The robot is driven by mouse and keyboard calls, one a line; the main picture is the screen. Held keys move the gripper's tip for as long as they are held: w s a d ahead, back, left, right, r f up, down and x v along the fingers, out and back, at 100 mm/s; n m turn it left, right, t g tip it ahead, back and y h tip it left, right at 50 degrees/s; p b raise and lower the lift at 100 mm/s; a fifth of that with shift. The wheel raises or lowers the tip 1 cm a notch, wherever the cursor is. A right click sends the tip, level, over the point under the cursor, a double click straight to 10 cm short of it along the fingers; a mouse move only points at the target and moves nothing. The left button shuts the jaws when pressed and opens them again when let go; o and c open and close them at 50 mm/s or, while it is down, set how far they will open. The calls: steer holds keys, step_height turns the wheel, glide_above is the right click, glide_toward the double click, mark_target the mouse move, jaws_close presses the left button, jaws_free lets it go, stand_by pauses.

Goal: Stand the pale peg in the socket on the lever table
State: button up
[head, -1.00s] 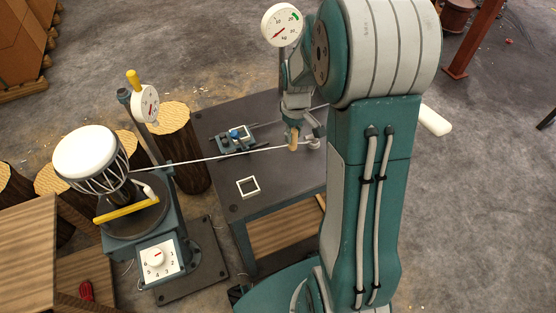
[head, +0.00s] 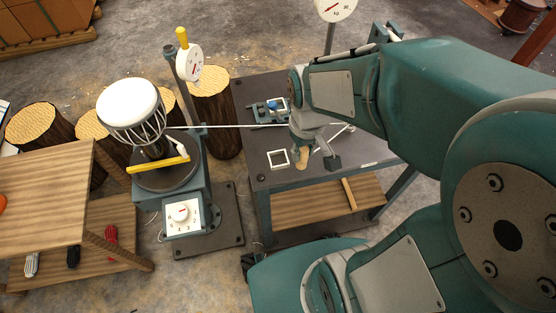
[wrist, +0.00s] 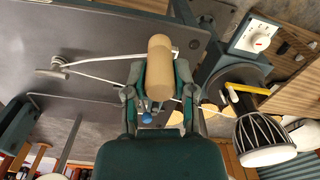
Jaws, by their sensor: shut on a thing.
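The pale peg (head: 304,158) is a tan wooden cylinder. My gripper (head: 315,160) is shut on it and holds it over the dark grey table (head: 250,93). In the wrist view the peg (wrist: 158,65) stands out between the fingers of my gripper (wrist: 156,88). A white square frame (head: 278,159), likely the socket, lies on the tabletop just left of the peg in the head view. The gap between the peg's lower end and the tabletop cannot be told. The white frame cannot be made out in the wrist view.
A taut white cord (head: 230,126) runs from the goblet drum (head: 131,112) stand across the table behind my gripper. A blue-knobbed device (head: 268,108) sits at the table's back left. A metal lever (wrist: 60,66) shows in the wrist view.

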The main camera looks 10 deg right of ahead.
mark_target(301, 169)
steer(key=s+a, duration=0.2)
steer(key=s, duration=0.2)
steer(key=w+f, duration=0.3)
steer(key=w, duration=0.1)
steer(key=w+f, duration=0.3)
steer(key=w, duration=0.2)
steer(key=w+a+f, duration=0.1)
steer(key=w+f, duration=0.2)
steer(key=w, duration=0.1)
steer(key=shift+w+f, duration=0.3)
steer(key=shift+w, duration=0.05)
step_height(301, 169, down, 3)
steer(key=shift+w+f, duration=0.1)
steer(key=shift+f, duration=0.05)
steer(key=o, duration=0.9)
steer(key=shift+o, duration=0.2)
